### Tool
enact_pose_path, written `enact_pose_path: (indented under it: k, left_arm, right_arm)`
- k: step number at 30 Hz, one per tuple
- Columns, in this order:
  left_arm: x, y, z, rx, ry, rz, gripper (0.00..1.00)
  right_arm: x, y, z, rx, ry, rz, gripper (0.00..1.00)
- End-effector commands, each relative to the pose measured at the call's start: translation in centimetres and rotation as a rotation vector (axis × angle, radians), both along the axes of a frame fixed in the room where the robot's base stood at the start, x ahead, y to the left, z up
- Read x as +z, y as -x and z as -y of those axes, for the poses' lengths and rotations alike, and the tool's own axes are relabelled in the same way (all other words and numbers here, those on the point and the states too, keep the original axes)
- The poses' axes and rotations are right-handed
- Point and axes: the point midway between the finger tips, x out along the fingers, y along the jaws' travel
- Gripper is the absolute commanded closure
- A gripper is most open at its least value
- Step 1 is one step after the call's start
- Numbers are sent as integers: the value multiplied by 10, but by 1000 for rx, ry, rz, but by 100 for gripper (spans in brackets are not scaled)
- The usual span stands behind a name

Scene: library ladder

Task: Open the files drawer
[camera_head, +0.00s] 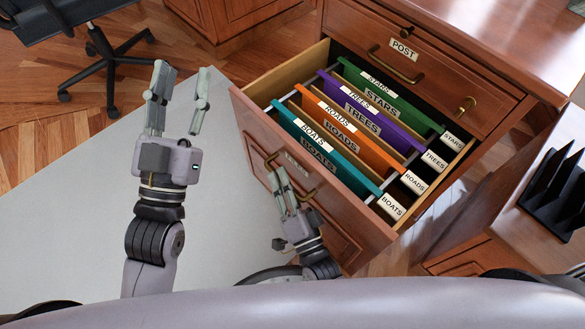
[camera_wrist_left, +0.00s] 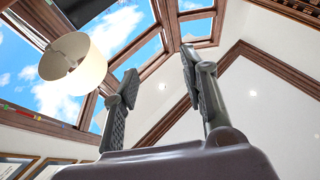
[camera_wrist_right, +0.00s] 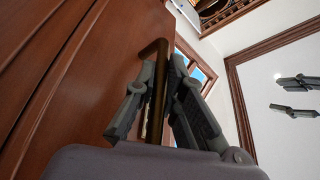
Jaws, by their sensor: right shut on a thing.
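The files drawer (camera_head: 264,140) is pulled far out of the wooden desk and shows its contents. Inside hang labelled folders: green STARS (camera_head: 392,92), purple TREES (camera_head: 374,116), orange ROADS (camera_head: 350,131) and teal BOATS (camera_head: 325,150). My right gripper (camera_head: 283,187) is at the drawer's front face, shut on the brass handle (camera_head: 308,193). In the right wrist view the handle (camera_wrist_right: 155,95) runs between the two fingers. My left gripper (camera_head: 180,85) is open and empty, raised to the left of the drawer. In the left wrist view its fingers (camera_wrist_left: 160,90) stand apart with nothing between them.
The closed POST drawer (camera_head: 405,47) with its own handle is above the files drawer. A black file rack (camera_head: 560,190) stands at the right. An office chair (camera_head: 100,60) is at the upper left. A pale rug (camera_head: 85,200) covers the floor at left.

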Motion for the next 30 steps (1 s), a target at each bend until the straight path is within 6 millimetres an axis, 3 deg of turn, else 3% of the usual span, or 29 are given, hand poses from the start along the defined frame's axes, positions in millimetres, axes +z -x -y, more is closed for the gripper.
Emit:
enact_pose_path:
  k: [7,22,23,30]
  left_arm:
    - [-9,-5,0,4,-17,-58,60]
    - [-12,-6,0,5,-20,-72,60]
    - [-12,-6,0,5,-20,-72,60]
    - [-12,-6,0,4,-20,-71,60]
  right_arm:
    - [-2,9,-10,2,3,-4,100]
    - [-2,10,-12,2,3,-4,100]
    - [-2,10,-12,2,3,-4,88]
    - [-1,9,-12,0,2,-2,72]
